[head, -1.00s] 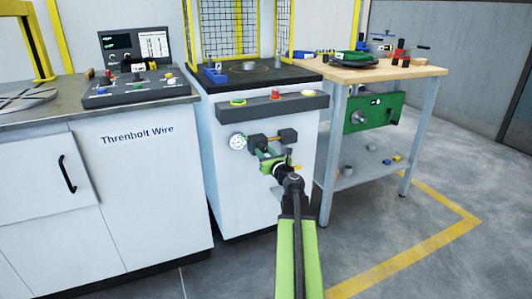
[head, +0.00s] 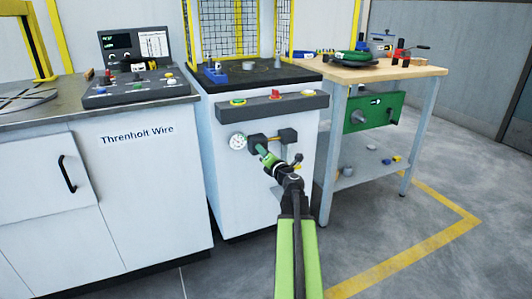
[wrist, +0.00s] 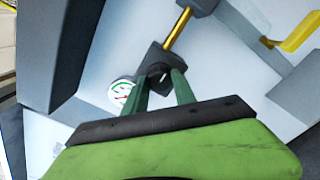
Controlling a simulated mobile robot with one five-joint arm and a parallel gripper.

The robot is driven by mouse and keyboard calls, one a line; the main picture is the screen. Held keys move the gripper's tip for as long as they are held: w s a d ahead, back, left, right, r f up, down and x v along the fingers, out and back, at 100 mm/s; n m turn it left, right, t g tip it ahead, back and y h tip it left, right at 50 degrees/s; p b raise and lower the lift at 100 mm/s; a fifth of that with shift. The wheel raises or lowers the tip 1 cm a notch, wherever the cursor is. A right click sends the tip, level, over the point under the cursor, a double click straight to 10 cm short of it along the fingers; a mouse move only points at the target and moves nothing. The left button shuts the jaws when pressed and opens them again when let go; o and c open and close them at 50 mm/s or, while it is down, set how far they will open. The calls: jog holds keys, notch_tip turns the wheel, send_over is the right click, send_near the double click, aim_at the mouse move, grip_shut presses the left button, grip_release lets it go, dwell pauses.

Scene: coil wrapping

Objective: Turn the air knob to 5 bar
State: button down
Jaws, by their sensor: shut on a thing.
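The air knob (wrist: 158,69) is a small dark knob on the dark regulator block (head: 256,139) on the front of the white cabinet. My gripper (wrist: 160,78) has its two green fingers on either side of the knob, shut on it. In the head view my gripper (head: 262,153) reaches the regulator from below right, and its fingers hide the knob. The round white pressure gauge (head: 238,142) is left of the regulator; it also shows in the wrist view (wrist: 121,92), partly behind a finger. Its needle reading is too small to tell.
A brass pipe (wrist: 178,28) joins the regulator to another dark block (head: 288,136) on the right. A yellow handle (wrist: 300,32) is near it in the wrist view. Above is a dark button bar (head: 272,104). A wooden-topped workbench (head: 385,72) stands to the right.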

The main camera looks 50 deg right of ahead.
jog(key=m, duration=0.8)
jog(key=shift+s+d+m, duration=0.1)
jog(key=shift+m, duration=0.3)
dwell(0.4)
jog(key=c, duration=1.1)
grip_release()
jog(key=shift+c, duration=0.2)
jog(key=shift+o, duration=0.6)
